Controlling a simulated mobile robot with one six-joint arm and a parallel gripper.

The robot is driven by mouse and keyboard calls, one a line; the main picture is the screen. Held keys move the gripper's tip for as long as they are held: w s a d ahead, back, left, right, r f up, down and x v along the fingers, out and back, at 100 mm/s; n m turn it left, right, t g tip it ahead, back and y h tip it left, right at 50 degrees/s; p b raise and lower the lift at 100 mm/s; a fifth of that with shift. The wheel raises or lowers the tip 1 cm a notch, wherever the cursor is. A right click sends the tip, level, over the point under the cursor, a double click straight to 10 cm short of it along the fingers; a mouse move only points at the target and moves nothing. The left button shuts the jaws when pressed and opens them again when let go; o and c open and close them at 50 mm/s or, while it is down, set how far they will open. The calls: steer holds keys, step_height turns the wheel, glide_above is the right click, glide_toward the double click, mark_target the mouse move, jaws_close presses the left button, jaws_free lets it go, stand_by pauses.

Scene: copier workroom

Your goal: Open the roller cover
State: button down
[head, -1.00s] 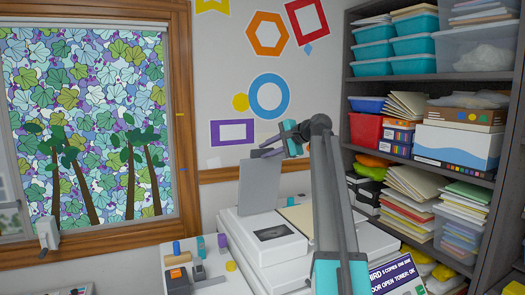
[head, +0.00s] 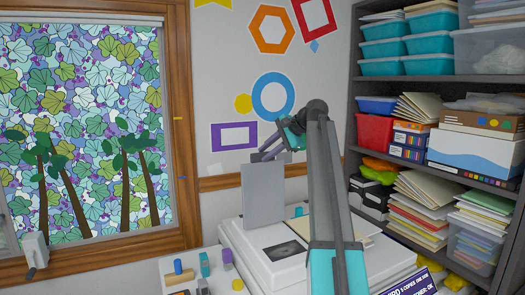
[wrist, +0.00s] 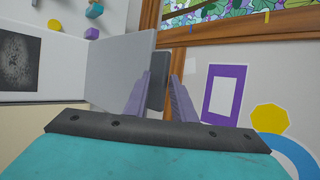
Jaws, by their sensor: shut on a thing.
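A flat grey panel (head: 263,192), which looks like the roller cover, stands nearly upright on the white copier (head: 280,272). It also shows in the wrist view (wrist: 118,68), left of my fingers. My gripper (head: 264,155) is at the panel's top edge. In the wrist view my gripper (wrist: 161,88) has its purple fingers on either side of a dark grey tab (wrist: 157,78) beside the panel and is shut on it. The panel's hinge line and the exact finger contact are hidden.
A side table with small coloured blocks (head: 205,265) stands left of the copier. A shelf unit (head: 437,80) full of bins and papers is close on the right. A crank (head: 33,252) sits by the window at the left. The wall is behind the panel.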

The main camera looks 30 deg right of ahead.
steer(key=shift+d+f, duration=0.1)
stand_by(0.3)
steer(key=c, duration=1.8)
jaws_free()
steer(key=shift+c, duration=0.2)
steer(key=shift+o, duration=0.2)
steer(key=shift+w+f, duration=0.1)
steer(key=shift+w, duration=0.15)
steer(key=shift+s, duration=0.1)
steer(key=b+v, duration=0.3)
steer(key=v, duration=1.1)
